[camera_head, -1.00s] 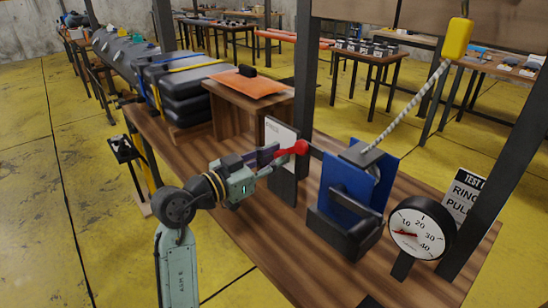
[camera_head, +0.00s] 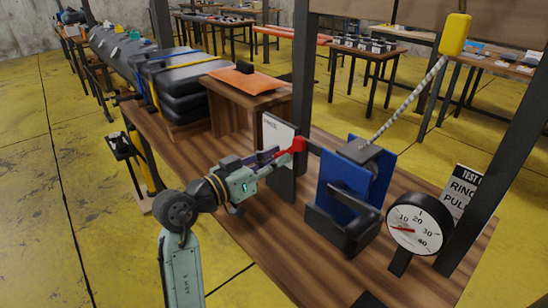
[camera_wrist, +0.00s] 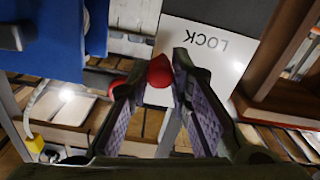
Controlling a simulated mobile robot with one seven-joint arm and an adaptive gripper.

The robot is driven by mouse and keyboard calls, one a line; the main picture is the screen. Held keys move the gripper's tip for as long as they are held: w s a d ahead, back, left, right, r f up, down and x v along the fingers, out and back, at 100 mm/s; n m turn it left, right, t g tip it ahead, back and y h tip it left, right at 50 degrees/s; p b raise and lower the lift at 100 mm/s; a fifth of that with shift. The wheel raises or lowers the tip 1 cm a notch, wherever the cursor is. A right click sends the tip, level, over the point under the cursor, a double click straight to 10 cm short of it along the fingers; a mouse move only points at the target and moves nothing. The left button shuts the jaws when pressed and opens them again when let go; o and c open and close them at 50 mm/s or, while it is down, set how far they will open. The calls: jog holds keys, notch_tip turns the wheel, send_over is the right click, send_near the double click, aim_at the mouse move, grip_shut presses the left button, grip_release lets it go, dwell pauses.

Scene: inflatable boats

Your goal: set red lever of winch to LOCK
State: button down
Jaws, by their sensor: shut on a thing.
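The red lever (camera_head: 292,146) of the winch ends in a red knob, which shows in the wrist view (camera_wrist: 160,72) between the tips of my gripper. My gripper (camera_head: 277,157) is shut on the red lever, its purple-lined fingers (camera_wrist: 157,85) on either side of the knob. Behind the knob stands a white plate (camera_wrist: 208,40) with the word LOCK, upside down in the wrist view. The blue winch body (camera_head: 376,190) stands to the right, with a rope running up.
A round dial gauge (camera_head: 414,226) and a sign (camera_head: 463,195) stand right of the winch. A dark post (camera_head: 304,75) rises behind the lever. A wooden box with an orange sheet (camera_head: 246,80) is behind my gripper. The front left of the wooden bench (camera_head: 222,222) is clear.

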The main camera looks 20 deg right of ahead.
jog(key=c, duration=1.4)
grip_release()
jog(key=shift+c, duration=0.2)
jog(key=v, duration=1.2)
